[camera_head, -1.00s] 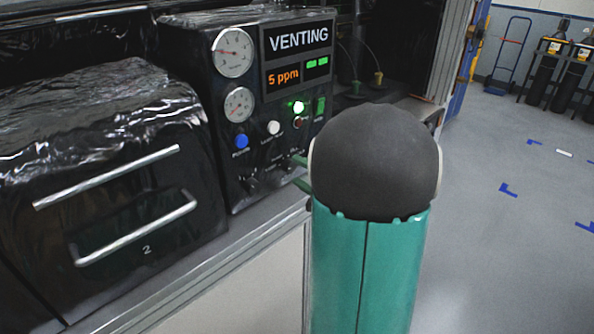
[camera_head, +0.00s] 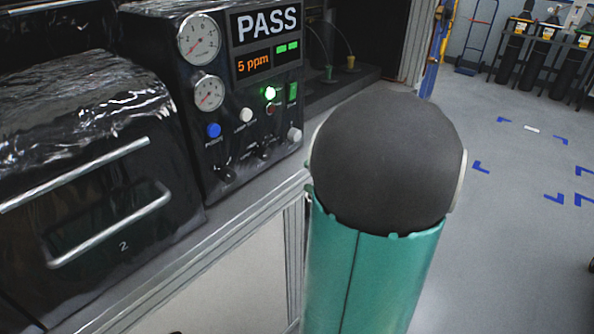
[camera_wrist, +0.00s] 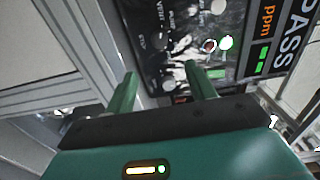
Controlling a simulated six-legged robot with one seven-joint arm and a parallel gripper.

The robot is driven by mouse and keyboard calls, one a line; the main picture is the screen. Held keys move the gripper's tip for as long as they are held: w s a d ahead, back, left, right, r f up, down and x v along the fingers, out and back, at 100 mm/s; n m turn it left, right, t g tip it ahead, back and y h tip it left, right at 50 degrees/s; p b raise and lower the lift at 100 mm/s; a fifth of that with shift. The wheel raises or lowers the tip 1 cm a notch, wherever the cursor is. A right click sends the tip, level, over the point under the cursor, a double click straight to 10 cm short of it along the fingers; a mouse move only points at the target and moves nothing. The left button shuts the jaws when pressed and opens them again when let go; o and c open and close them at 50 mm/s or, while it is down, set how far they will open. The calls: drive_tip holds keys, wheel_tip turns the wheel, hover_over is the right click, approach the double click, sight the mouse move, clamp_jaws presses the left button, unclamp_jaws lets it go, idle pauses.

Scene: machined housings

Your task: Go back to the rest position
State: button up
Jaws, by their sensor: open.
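My gripper (camera_wrist: 160,70) shows in the wrist view with two green fingers apart and nothing between them. The front of the control panel (camera_head: 224,150) lies beyond the fingers in the wrist view, with a visible gap. In the head view my teal and black arm hides the gripper. The panel's display (camera_head: 266,40) reads PASS and 5 ppm, with green bars lit. A round green light (camera_head: 270,93) glows below it.
A black, foil-wrapped chamber (camera_head: 80,150) marked 2, with two bar handles, stands left of the panel on a metal-framed bench (camera_head: 215,240). Open grey floor (camera_head: 510,250) with blue marks lies to the right. Gas cylinders (camera_head: 540,45) stand at the back right.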

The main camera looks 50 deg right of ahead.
drive_tip(key=w+a+n+g+y, duration=0.3)
drive_tip(key=a+n+g+y, duration=0.55)
drive_tip(key=a, duration=1.45)
drive_tip(key=s+a+r+n+g+h, duration=0.2)
drive_tip(key=s+a+n+g+h, duration=0.2)
drive_tip(key=a+n+h, duration=0.4)
drive_tip(key=shift+s+a+r+n+h, duration=0.35)
drive_tip(key=shift+s+r+n+h, duration=0.15)
drive_tip(key=shift+s, duration=0.4)
drive_tip(key=shift+f, duration=0.1)
idle(0.3)
